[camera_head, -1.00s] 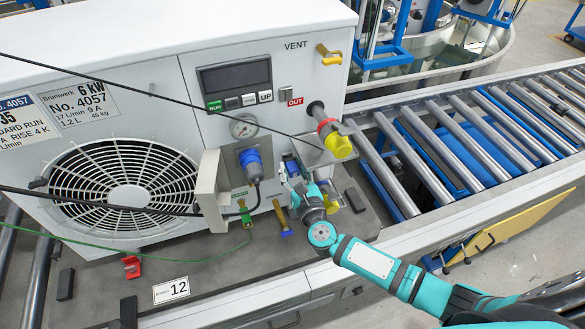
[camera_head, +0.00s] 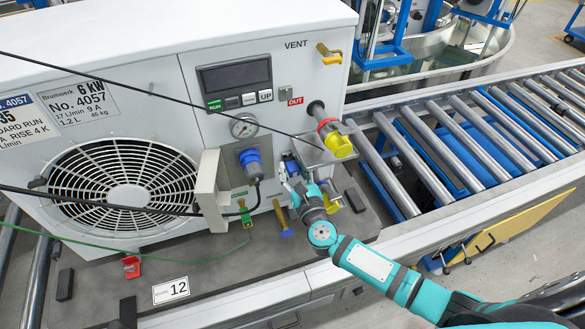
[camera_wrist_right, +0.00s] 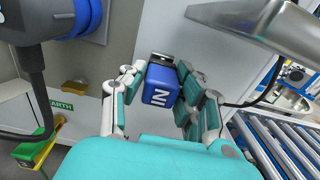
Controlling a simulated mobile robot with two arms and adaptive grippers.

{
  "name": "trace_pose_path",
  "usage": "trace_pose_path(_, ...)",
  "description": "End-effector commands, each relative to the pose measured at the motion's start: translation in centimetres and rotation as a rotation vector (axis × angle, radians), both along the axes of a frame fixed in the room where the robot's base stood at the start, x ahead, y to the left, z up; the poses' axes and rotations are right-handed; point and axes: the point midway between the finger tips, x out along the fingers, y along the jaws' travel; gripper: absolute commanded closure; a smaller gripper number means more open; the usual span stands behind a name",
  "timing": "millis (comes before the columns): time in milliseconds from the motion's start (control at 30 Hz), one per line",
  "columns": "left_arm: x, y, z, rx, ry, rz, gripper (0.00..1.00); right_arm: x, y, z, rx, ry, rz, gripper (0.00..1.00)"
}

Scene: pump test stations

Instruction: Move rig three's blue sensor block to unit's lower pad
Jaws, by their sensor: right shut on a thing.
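The blue sensor block (camera_wrist_right: 158,85), with white letters on its face, is held between the fingers of my right gripper (camera_wrist_right: 157,92) in the right wrist view. Its far end is close to the unit's white front, by a dark and silver part; I cannot tell whether they touch. In the head view my right gripper (camera_head: 290,174) is at the unit's (camera_head: 222,118) lower right front, below the yellow-capped pipe, and mostly hides the block. The gripper is shut on the block. I cannot make out the lower pad for certain. My left gripper is not in view.
A blue round connector (camera_head: 250,163) with a cable is left of the gripper. The yellow-capped pipe (camera_head: 336,140) sticks out above right. A metal bracket (camera_wrist_right: 250,25) overhangs close by. A roller conveyor (camera_head: 450,145) runs at right.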

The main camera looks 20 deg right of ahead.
Motion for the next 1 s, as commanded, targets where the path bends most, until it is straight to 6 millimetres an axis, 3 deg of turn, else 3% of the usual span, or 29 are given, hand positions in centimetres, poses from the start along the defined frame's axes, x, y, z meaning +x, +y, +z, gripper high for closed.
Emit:
trace_pose_path(667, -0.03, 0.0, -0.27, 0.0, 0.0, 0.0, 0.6, 0.94, 0.03, -0.02, -0.001, 0.0, 0.0, 1.0)
trace_pose_path(700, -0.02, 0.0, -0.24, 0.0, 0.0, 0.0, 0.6, 0.92, 0.03, -0.01, -0.001, 0.0, 0.0, 0.66)
trace_pose_path(867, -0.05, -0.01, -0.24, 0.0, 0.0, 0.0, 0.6, 0.92, 0.02, 0.01, -0.001, 0.0, 0.0, 0.45)
trace_pose_path(1000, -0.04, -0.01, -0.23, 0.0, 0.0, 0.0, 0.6, 0.92, 0.01, 0.0, -0.002, 0.0, 0.0, 0.42)
